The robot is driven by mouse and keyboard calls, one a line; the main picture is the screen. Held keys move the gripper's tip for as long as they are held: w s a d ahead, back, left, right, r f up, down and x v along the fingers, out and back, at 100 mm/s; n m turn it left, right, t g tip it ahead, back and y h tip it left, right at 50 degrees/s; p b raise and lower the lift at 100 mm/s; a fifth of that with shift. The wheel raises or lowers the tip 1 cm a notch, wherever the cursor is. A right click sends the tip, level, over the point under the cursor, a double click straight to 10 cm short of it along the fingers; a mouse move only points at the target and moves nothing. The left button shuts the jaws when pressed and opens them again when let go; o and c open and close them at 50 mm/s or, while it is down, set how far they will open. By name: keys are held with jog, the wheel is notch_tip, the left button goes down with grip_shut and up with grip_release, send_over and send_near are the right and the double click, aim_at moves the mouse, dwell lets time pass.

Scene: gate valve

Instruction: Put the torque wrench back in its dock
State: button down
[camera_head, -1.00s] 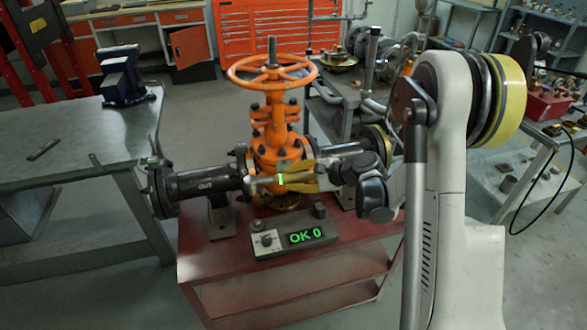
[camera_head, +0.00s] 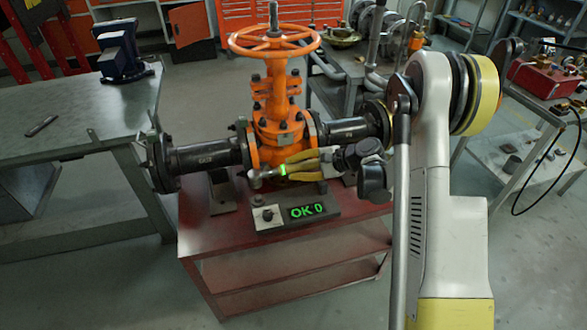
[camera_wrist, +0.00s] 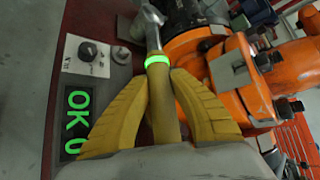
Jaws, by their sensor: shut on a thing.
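The torque wrench, with a metal head (camera_head: 257,178) and a glowing green ring, is held by my gripper (camera_head: 288,168). In the wrist view its shaft (camera_wrist: 154,38) runs up from between the two yellow fingers (camera_wrist: 159,80). The wrench lies roughly level in the head view, its head to the left, in front of the orange valve (camera_head: 275,95). Below it is a grey box (camera_head: 262,228) with a knob and a green "OK 0" display, which also shows in the wrist view (camera_wrist: 77,110). I cannot tell whether the wrench touches the box. I cannot make out the dock for certain.
The box and valve stand on a red cart (camera_head: 215,243). Black flanged pipes (camera_head: 205,157) extend from both sides of the valve, close to my gripper. A workbench (camera_head: 75,115) with a blue vise (camera_head: 122,55) stands at the left. A table (camera_head: 515,150) is at the right.

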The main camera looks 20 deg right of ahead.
notch_tip(320, 180, down, 2)
jog(key=shift+f+b, duration=0.2)
jog(key=shift+b, duration=0.65)
jog(key=shift+f, duration=2.35)
jog(key=c, duration=1.2)
grip_release()
jog(key=shift+d, duration=0.1)
jog(key=v, duration=1.2)
